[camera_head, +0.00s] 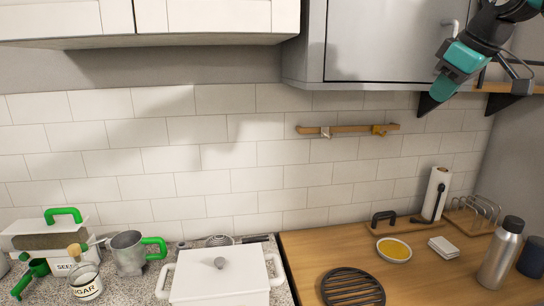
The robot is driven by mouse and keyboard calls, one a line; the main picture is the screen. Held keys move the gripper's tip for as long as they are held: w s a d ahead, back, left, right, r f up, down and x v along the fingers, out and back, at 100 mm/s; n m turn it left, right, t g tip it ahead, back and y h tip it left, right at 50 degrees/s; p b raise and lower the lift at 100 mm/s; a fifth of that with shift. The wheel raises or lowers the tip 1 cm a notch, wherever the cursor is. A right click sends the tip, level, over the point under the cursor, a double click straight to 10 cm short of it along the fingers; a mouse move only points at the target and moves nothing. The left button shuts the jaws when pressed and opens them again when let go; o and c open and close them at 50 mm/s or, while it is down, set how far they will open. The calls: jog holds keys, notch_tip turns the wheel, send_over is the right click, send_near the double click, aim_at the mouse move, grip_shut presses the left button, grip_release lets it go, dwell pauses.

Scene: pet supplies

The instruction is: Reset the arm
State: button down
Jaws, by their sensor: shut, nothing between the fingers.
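My gripper (443,88) is at the end of my teal and black arm in the upper right. It points down and to the left, in front of the grey wall cabinet and near the shelf. It is shut, with nothing seen in it. It is well above the counter and apart from the things there.
A wooden shelf (520,90) on black brackets is close to my arm. Below are a white lidded pot (220,278), a black round trivet (352,288), a yellow-filled dish (394,250), a paper roll (435,193) and a steel bottle (501,255). A wooden rail (350,129) is on the tiles.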

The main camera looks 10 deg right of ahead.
jog(key=s+a+f+g+y+b, duration=0.1)
jog(key=s+a+f+g+b, duration=0.15)
jog(key=s+a+f, duration=0.55)
jog(key=s+a+f+g+y+b, duration=0.1)
jog(key=s+a+f+y+b, duration=0.2)
jog(key=a+f, duration=0.75)
jog(key=s+a+f+g+b, duration=0.1)
jog(key=s+a+f, duration=0.2)
jog(key=s+f, duration=0.3)
jog(key=s+a+f+g+h+b, duration=0.1)
jog(key=s+a+f+g, duration=0.1)
jog(key=s+f, duration=0.4)
jog(key=s+a, duration=0.1)
jog(key=s, duration=0.3)
jog(key=shift+s+n+b, duration=0.25)
jog(key=shift+n+b, duration=0.1)
jog(key=shift+n, duration=0.05)
jog(key=shift+a, duration=0.1)
